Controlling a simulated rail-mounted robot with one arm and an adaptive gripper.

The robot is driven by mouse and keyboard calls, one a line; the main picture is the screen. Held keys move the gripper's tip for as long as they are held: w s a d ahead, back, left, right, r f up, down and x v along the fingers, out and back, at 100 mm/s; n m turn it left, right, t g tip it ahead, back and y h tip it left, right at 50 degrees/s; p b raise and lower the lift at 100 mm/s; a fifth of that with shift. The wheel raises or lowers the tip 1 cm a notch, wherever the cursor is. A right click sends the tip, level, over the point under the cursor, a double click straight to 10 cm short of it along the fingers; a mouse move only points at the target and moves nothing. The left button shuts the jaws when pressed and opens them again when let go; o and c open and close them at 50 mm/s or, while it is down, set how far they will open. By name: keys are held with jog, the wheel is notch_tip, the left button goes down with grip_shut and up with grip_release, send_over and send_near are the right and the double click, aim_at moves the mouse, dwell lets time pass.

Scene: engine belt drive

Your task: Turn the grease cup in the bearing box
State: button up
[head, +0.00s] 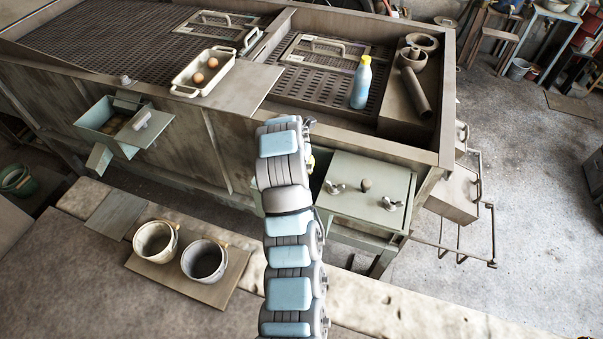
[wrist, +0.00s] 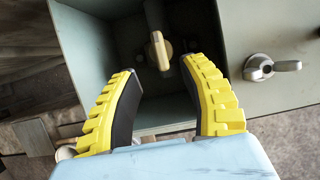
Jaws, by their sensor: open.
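The bearing box is grey-green, and its lid (head: 375,185) with wing nuts shows right of my arm in the head view. In the wrist view I look into the box's dark open compartment (wrist: 85,45). A small cream-coloured T-shaped piece, apparently the grease cup (wrist: 158,50), sits inside on a grey stem or bar. My gripper (wrist: 160,70) is open and empty, its yellow-backed fingers apart. The cup shows beyond and between the fingertips; I see no contact. In the head view my arm hides the cup and nearly all of the gripper.
A wing nut (wrist: 272,67) stands on the lid at right in the wrist view, close to the right finger. Compartment walls surround the cup. In the head view, two buckets (head: 205,260) stand left of my arm, and a blue bottle (head: 361,82) stands on the grating behind.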

jog(key=shift+p+x, duration=0.35)
jog(key=shift+x, duration=3.25)
grip_shut()
